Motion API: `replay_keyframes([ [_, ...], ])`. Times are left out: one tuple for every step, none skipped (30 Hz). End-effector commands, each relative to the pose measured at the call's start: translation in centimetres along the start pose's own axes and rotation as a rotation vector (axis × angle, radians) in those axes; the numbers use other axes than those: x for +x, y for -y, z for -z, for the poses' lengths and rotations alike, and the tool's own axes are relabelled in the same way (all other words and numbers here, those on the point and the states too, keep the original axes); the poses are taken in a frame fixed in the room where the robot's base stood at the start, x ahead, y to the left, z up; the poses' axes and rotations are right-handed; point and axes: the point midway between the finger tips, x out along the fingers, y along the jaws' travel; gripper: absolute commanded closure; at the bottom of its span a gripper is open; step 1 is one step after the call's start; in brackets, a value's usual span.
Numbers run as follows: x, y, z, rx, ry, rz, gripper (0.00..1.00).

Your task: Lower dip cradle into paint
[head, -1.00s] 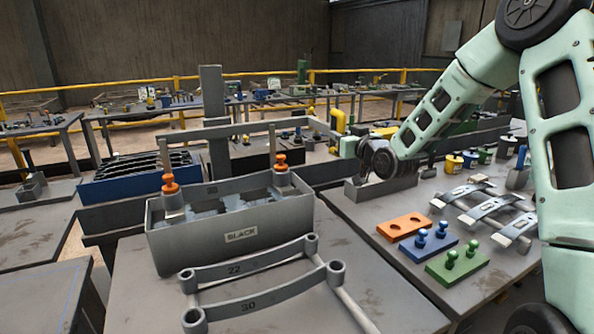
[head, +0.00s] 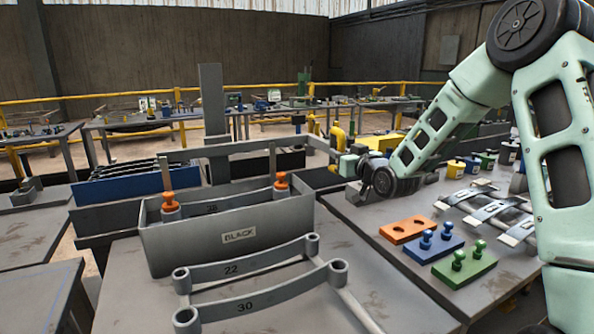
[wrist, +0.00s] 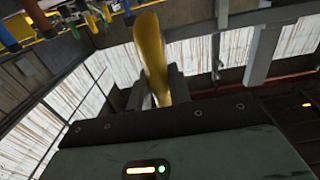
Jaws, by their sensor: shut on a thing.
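The dip cradle is a grey crossbar (head: 235,148) with two hanging rods and orange clamps (head: 168,202) that carry a grey leaf spring marked 28 (head: 211,208). The spring sits low inside the grey paint tank (head: 180,248) labelled BLACK, with its upper edge near the rim. The paint surface and the spring's lower part are hidden by the front wall. My gripper (head: 347,164) is right of the tank, shut on the yellow handle (head: 337,138) at the cradle's right end. The handle also stands between the fingers in the wrist view (wrist: 150,50).
A rack with springs 22 and 30 (head: 245,304) stands in front of the tank. Orange (head: 407,229), blue (head: 433,248) and green (head: 461,262) blocks lie on the right bench beside several loose springs. A grey upright post (head: 214,120) stands behind the tank.

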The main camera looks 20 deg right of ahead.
Motion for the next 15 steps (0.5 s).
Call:
replay_keyframes([
  [-0.1, 0.0, -0.8, 0.001, 0.007, 0.0, 1.0],
  [-0.1, 0.0, -1.0, 0.001, 0.007, 0.0, 1.0],
  [-0.1, 0.0, -1.2, 0.001, 0.007, 0.0, 1.0],
  [-0.1, 0.0, -1.4, 0.001, 0.007, 0.001, 1.0],
  [-0.1, 0.0, -1.6, 0.001, 0.007, 0.001, 1.0],
  [-0.1, 0.0, -1.8, 0.001, 0.007, 0.001, 1.0],
  [-0.1, 0.0, -2.0, 0.001, 0.007, 0.001, 1.0],
  [-0.1, 0.0, -2.2, 0.001, 0.007, 0.001, 1.0],
  [-0.1, 0.0, -2.4, 0.001, 0.007, 0.001, 1.0],
  [-0.1, 0.0, -2.6, 0.001, 0.007, 0.001, 1.0],
  [-0.1, 0.0, -2.7, 0.001, 0.007, 0.001, 1.0],
  [-0.1, 0.0, -3.0, 0.001, 0.007, 0.001, 1.0],
  [-0.1, 0.0, -3.1, 0.001, 0.007, 0.001, 1.0],
  [-0.1, 0.0, -3.3, 0.001, 0.007, 0.001, 1.0],
  [-0.1, 0.0, -3.5, 0.001, 0.007, 0.0, 1.0],
])
